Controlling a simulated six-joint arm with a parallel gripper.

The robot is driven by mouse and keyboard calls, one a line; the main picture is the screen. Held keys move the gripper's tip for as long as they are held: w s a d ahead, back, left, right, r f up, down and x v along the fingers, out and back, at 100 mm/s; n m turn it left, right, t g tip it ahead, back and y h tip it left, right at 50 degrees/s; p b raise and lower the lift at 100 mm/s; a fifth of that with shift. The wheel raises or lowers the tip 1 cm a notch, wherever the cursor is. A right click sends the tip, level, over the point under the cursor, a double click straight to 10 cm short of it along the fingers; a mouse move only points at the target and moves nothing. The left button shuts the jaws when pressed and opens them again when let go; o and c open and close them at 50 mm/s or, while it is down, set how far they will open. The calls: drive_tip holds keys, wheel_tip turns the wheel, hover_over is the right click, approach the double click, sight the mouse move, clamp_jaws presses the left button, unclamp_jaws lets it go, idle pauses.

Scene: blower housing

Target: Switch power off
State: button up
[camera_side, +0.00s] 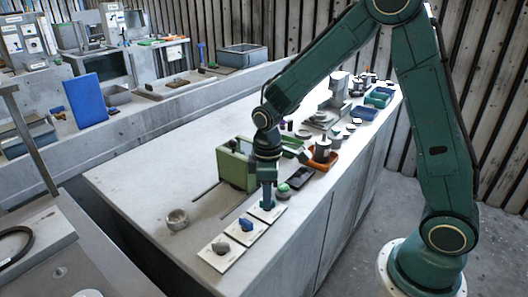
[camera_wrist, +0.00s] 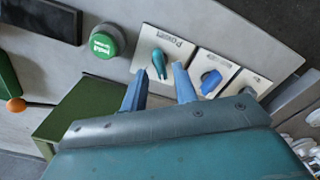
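A pale plate with upside-down lettering that looks like "POWER" (camera_wrist: 180,45) carries a teal knob (camera_wrist: 158,63). The knob's long grip points roughly up and down in the wrist view. My gripper (camera_wrist: 159,69) is open, with one blue finger on each side of the knob in the picture; contact cannot be told. In the side view my gripper (camera_side: 267,202) points down, low over the first plate (camera_side: 272,216), and hides the knob. A second plate with a blue knob (camera_wrist: 210,81) lies to the right, then a third with a dark knob (camera_wrist: 247,91).
A green button (camera_wrist: 105,42) and a dark flat panel (camera_side: 301,178) sit beside the plates. A green machine (camera_side: 232,165) stands just behind my gripper. An orange tray (camera_side: 325,163) lies farther along. A grey bowl (camera_side: 177,219) stands on the mostly clear left bench top.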

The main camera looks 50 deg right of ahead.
drive_tip(key=shift+r, duration=1.65)
drive_tip(key=shift+s+r, duration=0.2)
drive_tip(key=shift+r, duration=0.25)
drive_tip(key=s+r+m+t, duration=0.2)
drive_tip(key=s+r+m, duration=0.1)
drive_tip(key=s+r, duration=0.4)
drive_tip(key=s+d+r+m+t, duration=0.1)
drive_tip(key=s+r+m+t, duration=0.2)
drive_tip(key=s+r, duration=0.5)
drive_tip(key=shift+s+m+t, duration=0.3)
drive_tip(key=shift+s+m, duration=0.2)
drive_tip(key=shift+s, duration=1.65)
